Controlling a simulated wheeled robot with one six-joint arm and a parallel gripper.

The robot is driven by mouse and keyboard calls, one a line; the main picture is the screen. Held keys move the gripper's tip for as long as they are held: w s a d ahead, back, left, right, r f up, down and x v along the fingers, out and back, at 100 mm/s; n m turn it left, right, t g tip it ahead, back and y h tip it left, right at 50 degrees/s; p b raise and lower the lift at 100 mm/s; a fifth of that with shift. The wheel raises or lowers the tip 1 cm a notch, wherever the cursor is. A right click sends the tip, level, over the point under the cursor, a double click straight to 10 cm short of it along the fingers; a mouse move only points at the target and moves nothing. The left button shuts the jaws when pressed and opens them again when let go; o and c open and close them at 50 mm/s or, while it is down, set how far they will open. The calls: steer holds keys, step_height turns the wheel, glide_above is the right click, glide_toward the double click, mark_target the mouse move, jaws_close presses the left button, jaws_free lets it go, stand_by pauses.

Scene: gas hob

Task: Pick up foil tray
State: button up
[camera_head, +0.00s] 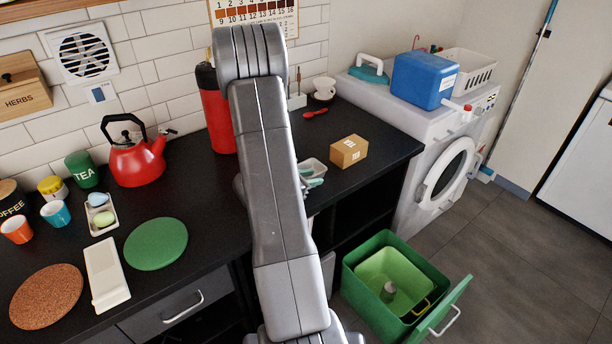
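The foil tray (315,165) is a small silvery-grey open container on the black worktop, just right of my arm and left of a cardboard box. My arm crosses the middle of the view and hides much of its own end. Part of my gripper (312,180), with pale teal tips, shows at the near side of the tray, close to its rim. I cannot tell whether the tips touch the tray or whether the fingers are open or shut.
The cardboard box (348,151) stands right of the tray. A red spoon (316,112), white cup (324,88) and red cylinder (216,112) are behind. A red kettle (137,160) and green mat (156,244) are left. An open green bin (362,285) stands on the floor.

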jaws_close()
steer(key=shift+r, duration=0.1)
